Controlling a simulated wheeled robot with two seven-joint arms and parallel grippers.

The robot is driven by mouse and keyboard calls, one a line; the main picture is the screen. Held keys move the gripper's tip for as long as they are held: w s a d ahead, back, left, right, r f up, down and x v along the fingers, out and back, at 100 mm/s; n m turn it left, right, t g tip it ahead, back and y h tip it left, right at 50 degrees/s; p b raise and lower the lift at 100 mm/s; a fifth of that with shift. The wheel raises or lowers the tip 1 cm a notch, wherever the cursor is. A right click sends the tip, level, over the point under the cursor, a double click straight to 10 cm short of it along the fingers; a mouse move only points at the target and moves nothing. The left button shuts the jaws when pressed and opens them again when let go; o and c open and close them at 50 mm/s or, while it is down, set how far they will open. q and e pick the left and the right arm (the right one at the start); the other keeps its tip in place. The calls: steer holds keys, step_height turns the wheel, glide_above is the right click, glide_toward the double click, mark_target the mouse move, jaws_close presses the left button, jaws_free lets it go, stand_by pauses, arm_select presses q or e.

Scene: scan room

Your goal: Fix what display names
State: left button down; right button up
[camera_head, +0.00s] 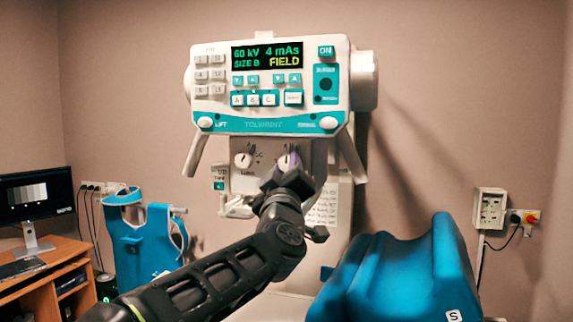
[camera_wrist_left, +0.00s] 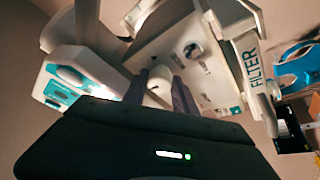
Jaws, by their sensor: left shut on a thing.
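The white and teal control panel (camera_head: 268,123) has a lit display (camera_head: 267,55) reading "60 kV 4 mAs" and "SIZE B", with "FIELD" in yellow. Below it, a lower plate carries two white knobs: a left knob (camera_head: 243,160) and a right knob (camera_head: 289,159). My left gripper (camera_head: 288,171) is at the right knob and hides much of it. In the left wrist view, my gripper's fingers (camera_wrist_left: 160,92) are shut on that knob (camera_wrist_left: 158,80), one on each side. The other knob (camera_wrist_left: 193,50) stands free. My right gripper is in neither view.
A slanted arm lettered "FILTER" (camera_wrist_left: 252,70) is close beside the plate. A blue padded piece marked "S" (camera_head: 400,275) stands at the lower right. A desk with a monitor (camera_head: 38,205) and a blue apron (camera_head: 143,245) are at left. A wall box (camera_head: 489,208) is at right.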

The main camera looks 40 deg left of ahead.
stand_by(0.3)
arm_select(q)
steer(key=c, duration=1)
jaws_free()
steer(key=shift+s+d+f, duration=0.15)
steer(key=shift+s+f, duration=0.05)
steer(key=shift+s, duration=0.1)
steer(key=b+v, duration=0.2)
steer(key=v, duration=0.5)
steer(key=shift+b, duration=0.3)
